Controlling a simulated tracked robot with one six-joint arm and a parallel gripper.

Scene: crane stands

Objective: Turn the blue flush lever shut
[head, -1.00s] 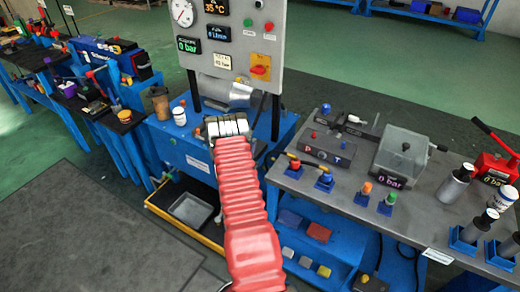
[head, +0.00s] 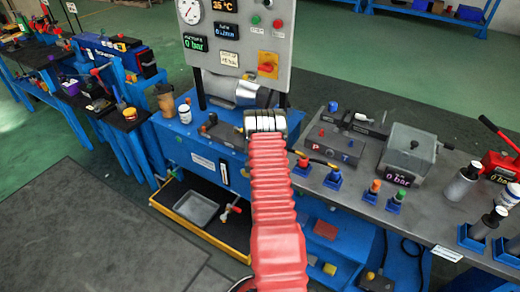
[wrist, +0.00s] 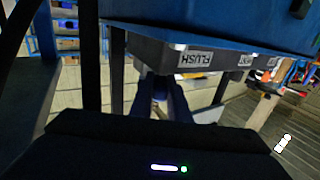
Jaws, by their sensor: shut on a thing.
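In the wrist view my gripper (wrist: 160,84) has its dark fingers under a block with a FLUSH label (wrist: 196,59). They are closed around a small part just below the block, which fits the flush lever.
A gauge panel (head: 240,50) stands behind the arm's end. A drip tray (head: 196,209) and a red-handled valve (head: 230,211) sit low at left. A grey-topped bench (head: 345,190) with fittings is at right. Open floor (head: 90,235) lies at lower left.

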